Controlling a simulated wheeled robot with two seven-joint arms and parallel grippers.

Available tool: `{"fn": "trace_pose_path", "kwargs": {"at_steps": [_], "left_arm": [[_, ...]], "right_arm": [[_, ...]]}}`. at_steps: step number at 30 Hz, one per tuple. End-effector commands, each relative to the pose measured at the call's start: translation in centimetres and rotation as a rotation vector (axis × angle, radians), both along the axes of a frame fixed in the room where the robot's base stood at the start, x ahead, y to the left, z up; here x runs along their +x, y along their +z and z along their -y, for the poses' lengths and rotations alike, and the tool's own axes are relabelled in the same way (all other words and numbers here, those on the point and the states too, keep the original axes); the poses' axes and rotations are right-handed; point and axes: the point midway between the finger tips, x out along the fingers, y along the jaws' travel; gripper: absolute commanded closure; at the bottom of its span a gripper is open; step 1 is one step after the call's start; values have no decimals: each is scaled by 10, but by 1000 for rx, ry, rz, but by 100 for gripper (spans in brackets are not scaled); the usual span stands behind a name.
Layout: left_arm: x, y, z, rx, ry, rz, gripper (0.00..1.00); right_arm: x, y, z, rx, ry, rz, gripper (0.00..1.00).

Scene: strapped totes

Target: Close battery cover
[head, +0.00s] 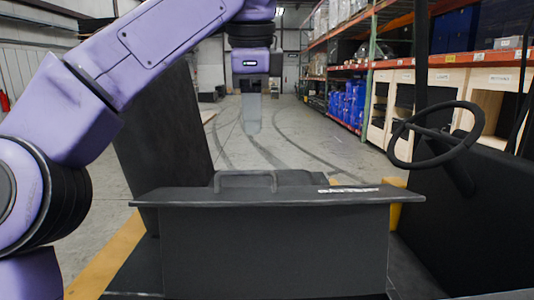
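The battery cover (300,197) is a dark flat panel with a white label that seems to read BATTERY, partly legible. It lies nearly level over a dark box (275,250) in the lower middle of the head view. A raised bar handle (245,176) stands at its far side, left of centre. I see the cover almost edge-on, so I cannot tell if it sits fully down. My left gripper (252,128) points down, above and beyond the handle in the picture, apart from it. Its fingers overlap, so their opening is unclear. My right gripper is out of view.
A tall dark panel (165,130) leans at the left. A black steering wheel (435,135) stands at the right, with a dark body panel (460,220) below it. Shelving with blue bins (347,103) lines the right side. Open concrete floor lies beyond.

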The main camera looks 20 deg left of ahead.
Motion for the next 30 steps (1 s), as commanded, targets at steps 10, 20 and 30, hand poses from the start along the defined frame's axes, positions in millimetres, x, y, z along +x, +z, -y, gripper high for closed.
{"fn": "trace_pose_path", "kwargs": {"at_steps": [10,20,30], "left_arm": [[12,-54,-10,-4,2,-4,62],[28,-99,-15,-2,1,-1,62],[29,-101,-14,-1,0,0,81]], "right_arm": [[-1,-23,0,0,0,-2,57],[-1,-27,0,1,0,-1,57],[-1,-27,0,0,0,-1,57]]}}
